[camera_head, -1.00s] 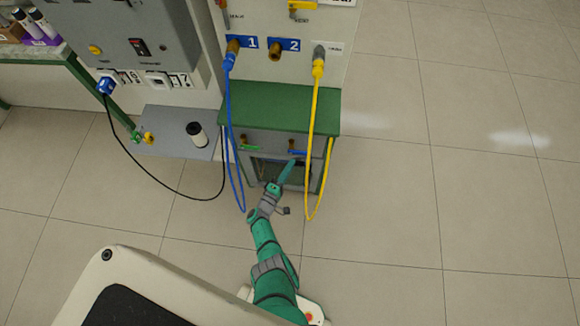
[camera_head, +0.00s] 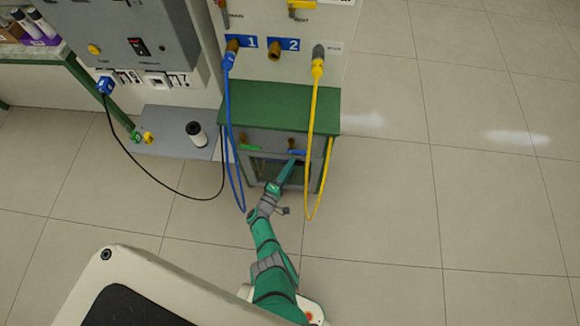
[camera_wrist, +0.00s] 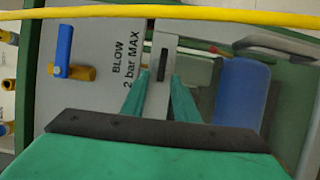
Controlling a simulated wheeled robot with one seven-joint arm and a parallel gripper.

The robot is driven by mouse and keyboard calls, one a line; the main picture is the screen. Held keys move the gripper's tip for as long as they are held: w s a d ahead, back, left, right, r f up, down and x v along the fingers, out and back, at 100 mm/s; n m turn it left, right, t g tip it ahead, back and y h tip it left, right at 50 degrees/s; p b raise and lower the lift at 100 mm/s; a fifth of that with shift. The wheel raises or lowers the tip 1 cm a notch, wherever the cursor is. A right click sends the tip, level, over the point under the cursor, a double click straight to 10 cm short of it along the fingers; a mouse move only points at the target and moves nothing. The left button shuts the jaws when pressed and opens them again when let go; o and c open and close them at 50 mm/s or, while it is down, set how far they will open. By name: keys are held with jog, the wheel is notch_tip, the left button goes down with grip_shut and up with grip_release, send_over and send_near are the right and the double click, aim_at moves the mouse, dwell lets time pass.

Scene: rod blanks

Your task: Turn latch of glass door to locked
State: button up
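My gripper (camera_head: 293,162) reaches the front of the green-topped cabinet, below its blue valve handle. In the wrist view its two green fingers (camera_wrist: 160,82) stand apart, one on each side of a narrow grey bar (camera_wrist: 161,50) with a dark slot. The bar is slightly tilted and appears to be the latch piece. I cannot tell whether the fingers touch it. The cabinet's glass front (camera_head: 268,171) is partly hidden behind my gripper. In the wrist view a blue object (camera_wrist: 241,92) shows to the right of the fingers.
A blue valve handle (camera_wrist: 64,46) sits left of the fingers, beside a "BLOW 2 bar MAX" label. A yellow hose (camera_head: 312,130) hangs at the cabinet's right and crosses the wrist view's top. A blue hose (camera_head: 230,130) hangs at the left. Open floor lies right.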

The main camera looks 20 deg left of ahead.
jog(key=s+a, duration=0.1)
jog(key=s, duration=0.9)
jog(key=shift+s, duration=0.3)
jog(key=shift+a, duration=0.1)
jog(key=s+d+f+m+g+h, duration=0.2)
jog(key=s+d+f+m+g, duration=0.15)
jog(key=s+d+f, duration=0.3)
jog(key=s+d+m+g+y, duration=0.35)
jog(key=s+m+g, duration=0.2)
jog(key=s, duration=1.05)
jog(key=d+r+m+t, duration=0.2)
jog(key=d+r, duration=0.1)
jog(key=r, duration=1.1)
jog(key=s+d+r+m+t, duration=0.1)
jog(key=d+r+m+t, duration=0.1)
jog(key=r, duration=1.2)
jog(key=d+r+m+t, duration=0.2)
jog(key=d+r, duration=0.4)
jog(key=r, duration=0.8)
jog(key=shift+s+r+m, duration=0.15)
jog(key=shift+s+m, duration=0.15)
jog(key=shift+m, duration=0.6)
